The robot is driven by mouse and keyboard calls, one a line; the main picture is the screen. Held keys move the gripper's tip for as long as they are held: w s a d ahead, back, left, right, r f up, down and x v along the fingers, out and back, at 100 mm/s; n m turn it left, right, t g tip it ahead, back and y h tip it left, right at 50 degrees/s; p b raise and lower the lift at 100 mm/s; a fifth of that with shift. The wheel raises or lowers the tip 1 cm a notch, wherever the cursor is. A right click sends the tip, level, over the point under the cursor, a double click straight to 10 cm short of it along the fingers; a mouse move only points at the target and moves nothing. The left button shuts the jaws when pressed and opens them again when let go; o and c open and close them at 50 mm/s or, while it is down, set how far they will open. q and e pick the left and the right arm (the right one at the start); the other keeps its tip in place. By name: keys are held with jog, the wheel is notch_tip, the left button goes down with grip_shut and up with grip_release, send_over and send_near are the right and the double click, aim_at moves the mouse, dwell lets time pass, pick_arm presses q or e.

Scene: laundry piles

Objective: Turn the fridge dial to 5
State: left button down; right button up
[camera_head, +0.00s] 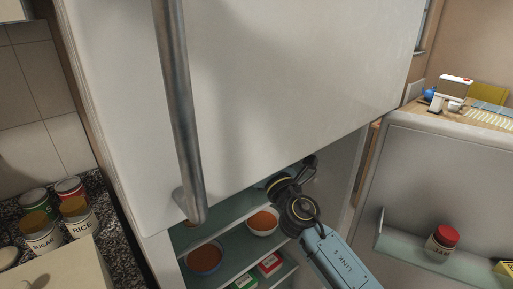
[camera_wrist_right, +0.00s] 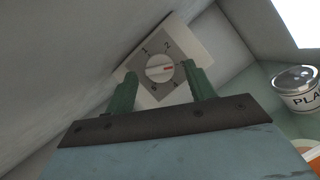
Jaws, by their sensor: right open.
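The fridge dial (camera_wrist_right: 158,70) is a round white knob on a grey diamond plate. In the head view my right arm reaches into the open fridge (camera_head: 220,217) compartment, under the upper door (camera_head: 270,80); the dial and fingers are hidden there. My left gripper is not in view.
Bowls (camera_head: 263,221) and small boxes (camera_head: 270,263) stand on the fridge shelves. The open lower door (camera_head: 440,190) with a red-lidded jar (camera_head: 442,240) is at right. A labelled can (camera_wrist_right: 297,88) is right of the dial. Canisters (camera_head: 77,214) stand on the left counter.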

jog(key=c, duration=1)
jog(key=m+h+p, duration=0.1)
jog(key=m+p, duration=0.1)
jog(key=m+h+p, duration=0.1)
jog(key=m+p, duration=0.1)
jog(key=m, duration=0.1)
jog(key=shift+s+a+r+m, duration=0.1)
jog(key=shift+a+r+m, duration=0.05)
jog(key=shift+m, duration=0.15)
jog(key=o, duration=1)
jog(key=shift+s, duration=0.1)
